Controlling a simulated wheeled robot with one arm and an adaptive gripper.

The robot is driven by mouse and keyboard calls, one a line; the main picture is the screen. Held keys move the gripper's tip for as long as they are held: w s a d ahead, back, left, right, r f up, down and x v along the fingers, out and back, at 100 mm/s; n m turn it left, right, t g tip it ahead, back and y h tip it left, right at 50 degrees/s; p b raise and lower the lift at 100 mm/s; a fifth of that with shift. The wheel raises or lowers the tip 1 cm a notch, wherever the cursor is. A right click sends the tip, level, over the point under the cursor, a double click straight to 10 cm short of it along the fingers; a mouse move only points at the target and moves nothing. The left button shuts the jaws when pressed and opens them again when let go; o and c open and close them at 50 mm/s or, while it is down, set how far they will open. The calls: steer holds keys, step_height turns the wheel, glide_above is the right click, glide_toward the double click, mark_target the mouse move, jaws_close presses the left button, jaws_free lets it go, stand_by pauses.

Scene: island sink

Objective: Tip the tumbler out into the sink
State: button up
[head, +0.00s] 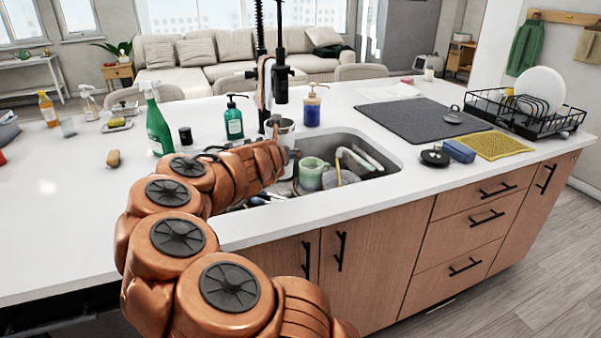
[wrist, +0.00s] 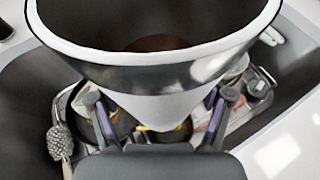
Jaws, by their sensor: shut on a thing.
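The tumbler is a pale, tapered cup with a shiny rim. In the wrist view the tumbler (wrist: 165,108) fills the upper middle, with its wide mouth at the top and something brown inside. My gripper (wrist: 160,97) is shut on its lower part, one finger on each side. In the head view the tumbler (head: 285,137) looks roughly upright above the back left part of the sink (head: 378,172), partly hidden by my arm. The gripper's fingers are mostly hidden there.
In the sink are a green mug (head: 311,174) and other dishes. The black faucet (head: 281,75) hangs close behind the tumbler. A teal soap bottle (head: 233,124) and a blue soap bottle (head: 312,110) stand behind the sink. A dark mat (head: 415,120) and dish rack (head: 530,110) are at right.

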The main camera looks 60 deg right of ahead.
steer(key=s+d+f+m+g+h+b, duration=0.1)
steer(key=s+d+m+g+b, duration=0.4)
steer(key=s+d, duration=0.5)
steer(key=s+f+b, duration=0.1)
steer(key=s, duration=0.2)
steer(key=shift+s+d+f+h, duration=0.3)
steer(key=shift+s+f+h, duration=0.05)
steer(key=shift+h, duration=0.05)
steer(key=n+g+p, duration=0.1)
steer(key=n+p, duration=0.1)
steer(key=p, duration=0.1)
steer(key=w+n+g+h+p, duration=0.1)
steer(key=n+g+p, duration=0.1)
steer(key=n+p, duration=0.1)
steer(key=r+n+g+p, duration=0.1)
steer(key=n+g+p, duration=0.1)
steer(key=p, duration=0.1)
steer(key=shift+w+a+r+n+p, duration=0.1)
steer(key=shift+w+a+n+p, duration=0.1)
steer(key=shift+n+p, duration=0.1)
stand_by(0.3)
steer(key=shift+n+g+h+b, duration=0.5)
steer(key=shift+n+g+h, duration=0.1)
steer(key=shift+n, duration=0.8)
stand_by(2.1)
